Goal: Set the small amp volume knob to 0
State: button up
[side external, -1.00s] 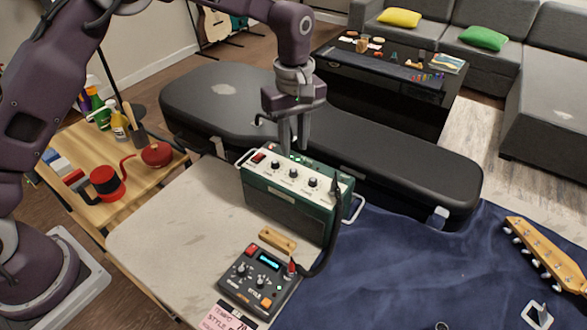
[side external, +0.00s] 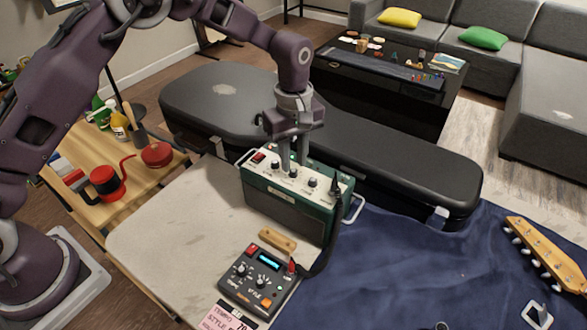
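The small amp (side external: 285,213) is a dark green box with a cream control panel and stands on the pale worktop. Its panel carries a row of black knobs: a left knob (side external: 275,163), a middle knob (side external: 293,174) and a right knob (side external: 312,183). The labels are too small to read, so I cannot tell which is volume or its setting. My gripper (side external: 293,163) points down with its fingers apart, low over the panel at the middle knob. Whether the fingers touch the knob is not clear.
A black cable (side external: 333,235) plugs into the amp's right end. A pedal unit (side external: 258,279) and a wooden block (side external: 277,240) sit in front. A black guitar case (side external: 400,165) lies close behind. Blue cloth (side external: 400,270) covers the right side.

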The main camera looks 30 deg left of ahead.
aim_at(293, 173)
jog(key=shift+f, duration=1.25)
jog(key=shift+r, duration=0.15)
dwell(0.4)
grip_shut()
jog(key=n, duration=1.2)
grip_release()
